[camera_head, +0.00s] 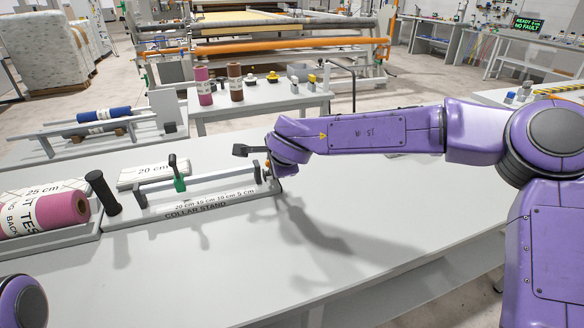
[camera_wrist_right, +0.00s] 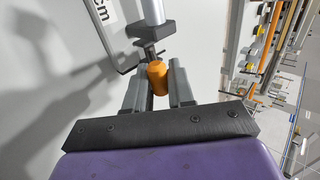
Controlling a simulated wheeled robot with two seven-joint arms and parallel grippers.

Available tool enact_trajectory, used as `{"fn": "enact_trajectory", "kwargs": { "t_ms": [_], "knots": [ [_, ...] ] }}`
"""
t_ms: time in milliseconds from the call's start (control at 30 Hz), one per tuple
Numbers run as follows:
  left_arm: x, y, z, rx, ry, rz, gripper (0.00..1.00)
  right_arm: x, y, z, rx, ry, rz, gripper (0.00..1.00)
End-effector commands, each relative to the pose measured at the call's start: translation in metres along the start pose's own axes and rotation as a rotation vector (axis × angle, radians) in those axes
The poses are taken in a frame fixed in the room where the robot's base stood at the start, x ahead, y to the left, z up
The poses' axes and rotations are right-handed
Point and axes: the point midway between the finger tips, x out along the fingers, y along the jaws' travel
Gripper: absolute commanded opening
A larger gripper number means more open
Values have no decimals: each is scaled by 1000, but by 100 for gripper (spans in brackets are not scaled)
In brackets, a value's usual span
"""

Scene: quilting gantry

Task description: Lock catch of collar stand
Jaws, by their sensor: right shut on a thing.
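The collar stand (camera_head: 135,219) is a long grey base on the table, labelled "COLLAR STAND" with centimetre marks. A bar runs above it between posts, and a green clamp with a black handle (camera_head: 179,184) sits on the bar. My right gripper (camera_wrist_right: 157,88) is at the stand's right end, with its fingers closed around an orange knob (camera_wrist_right: 157,72), apparently the catch. A dark block (camera_wrist_right: 150,29) on a grey bar lies just beyond the knob. In the head view the wrist largely hides the catch, so its position is unclear. My left gripper is out of view.
A black upright handle (camera_head: 103,192) stands at the stand's left end. A tray with a pink roll (camera_head: 62,210) lies further left, and a white "20 cm" roll (camera_head: 152,173) lies behind the stand. The table (camera_head: 400,225) is clear to the right.

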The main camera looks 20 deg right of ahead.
Motion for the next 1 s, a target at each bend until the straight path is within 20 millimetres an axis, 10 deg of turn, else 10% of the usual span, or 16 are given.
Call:
{"fn": "enact_trajectory", "kwargs": {
  "t_ms": [467,500,533,1000],
  "knots": [
    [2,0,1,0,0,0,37,1,1,4,-6,-4,-11,0],
    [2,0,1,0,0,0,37,1,1,3,-6,-3,-11,36],
    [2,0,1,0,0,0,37,1,1,3,-5,-3,-11,42],
    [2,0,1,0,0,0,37,-30,0,3,-3,-5,-14,42]
  ]
}}
